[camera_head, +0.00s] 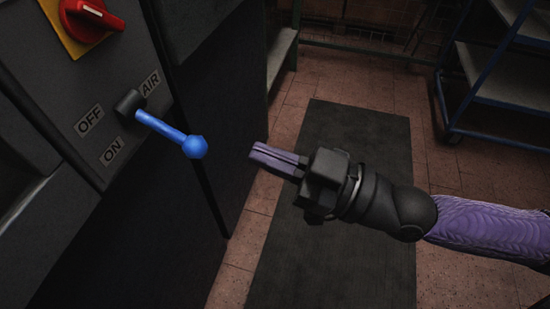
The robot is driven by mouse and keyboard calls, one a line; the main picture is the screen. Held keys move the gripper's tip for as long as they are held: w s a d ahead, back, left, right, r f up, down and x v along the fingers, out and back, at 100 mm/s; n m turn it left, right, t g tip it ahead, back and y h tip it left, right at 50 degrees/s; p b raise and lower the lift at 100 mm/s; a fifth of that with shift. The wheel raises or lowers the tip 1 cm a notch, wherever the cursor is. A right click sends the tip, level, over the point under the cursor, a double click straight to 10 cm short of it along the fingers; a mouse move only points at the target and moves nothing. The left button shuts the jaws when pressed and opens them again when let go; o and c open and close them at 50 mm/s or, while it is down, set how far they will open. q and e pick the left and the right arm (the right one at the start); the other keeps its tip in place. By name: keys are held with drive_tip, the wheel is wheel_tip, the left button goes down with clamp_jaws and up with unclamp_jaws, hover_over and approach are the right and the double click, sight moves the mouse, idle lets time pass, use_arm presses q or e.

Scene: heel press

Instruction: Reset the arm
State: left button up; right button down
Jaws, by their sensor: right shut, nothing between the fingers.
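My right gripper (256,153) reaches in from the right. Its purple fingers are shut together with nothing between them. The fingertips point left at a blue lever (168,132) with a round knob, and a clear gap lies between them and the knob. The lever comes out of a black pivot on the dark machine panel (60,90), beside labels AIR, OFF and ON. It slants down and to the right. My left gripper is not in view.
A red rotary switch (90,18) on a yellow plate sits at the panel's top. A dark mat (355,130) lies on the tiled floor below my right arm. A blue-framed shelf cart (500,70) stands at the upper right. A bench (283,52) stands behind the machine.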

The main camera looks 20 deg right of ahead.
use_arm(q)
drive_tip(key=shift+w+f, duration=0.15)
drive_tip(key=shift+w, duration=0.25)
